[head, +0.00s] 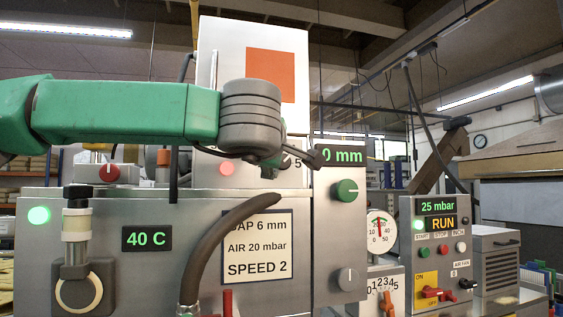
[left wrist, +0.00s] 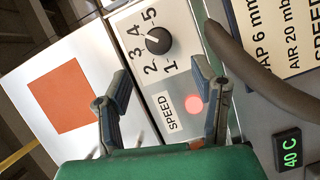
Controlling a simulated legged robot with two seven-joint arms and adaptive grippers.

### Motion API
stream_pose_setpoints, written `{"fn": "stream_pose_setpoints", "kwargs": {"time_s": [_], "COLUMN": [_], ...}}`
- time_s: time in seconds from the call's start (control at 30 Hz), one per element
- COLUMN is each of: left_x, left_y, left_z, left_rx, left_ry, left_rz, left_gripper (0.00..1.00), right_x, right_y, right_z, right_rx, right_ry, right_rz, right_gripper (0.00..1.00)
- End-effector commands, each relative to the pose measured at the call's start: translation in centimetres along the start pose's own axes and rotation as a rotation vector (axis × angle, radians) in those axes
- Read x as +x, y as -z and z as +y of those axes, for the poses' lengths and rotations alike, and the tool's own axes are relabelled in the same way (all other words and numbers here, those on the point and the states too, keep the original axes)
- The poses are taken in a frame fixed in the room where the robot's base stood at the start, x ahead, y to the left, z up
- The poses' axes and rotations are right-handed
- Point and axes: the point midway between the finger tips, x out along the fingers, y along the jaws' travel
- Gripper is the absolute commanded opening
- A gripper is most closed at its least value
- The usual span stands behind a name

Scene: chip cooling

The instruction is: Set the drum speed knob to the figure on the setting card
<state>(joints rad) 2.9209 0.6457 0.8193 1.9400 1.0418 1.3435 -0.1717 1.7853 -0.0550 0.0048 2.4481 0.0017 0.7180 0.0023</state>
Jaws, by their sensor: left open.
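The setting card (head: 258,252) on the machine front reads AIR 20 mbar and SPEED 2. Its top line reads GAP 6 mm, with the first letter partly covered by a hose. The black drum speed knob (left wrist: 158,40) sits on a white plate with figures 1 to 5 and a SPEED label (left wrist: 168,113). Its pointer is too small to read surely. In the head view my left gripper hides most of this plate. My left gripper (left wrist: 161,72) is open and empty, its fingers short of the knob and spread to either side. My right gripper is not in view.
A dark curved hose (head: 212,245) rises in front of the card. A lit red lamp (left wrist: 193,104) is beside the speed knob. A control box (head: 436,235) shows 25 mbar and RUN.

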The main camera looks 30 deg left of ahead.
Motion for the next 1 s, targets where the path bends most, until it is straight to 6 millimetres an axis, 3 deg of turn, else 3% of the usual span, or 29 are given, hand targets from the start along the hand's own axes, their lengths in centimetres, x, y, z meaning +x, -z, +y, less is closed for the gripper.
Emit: {"fn": "stream_pose_setpoints", "kwargs": {"time_s": [0.1,0.3,1.0], "left_x": [-1.6,-2.9,-2.9], "left_y": [0.1,0.1,0.2], "left_z": [-0.1,-0.1,-0.1], "left_rx": [0.001,0.0,0.0], "left_ry": [0.001,0.002,0.001], "left_rz": [-0.001,-0.002,-0.002], "left_gripper": [0.53,0.53,0.53], "right_x": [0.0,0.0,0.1], "right_y": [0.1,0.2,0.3], "right_z": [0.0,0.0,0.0], "right_rx": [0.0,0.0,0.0], "right_ry": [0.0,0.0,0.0], "right_rz": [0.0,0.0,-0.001], "right_gripper": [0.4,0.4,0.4]}}
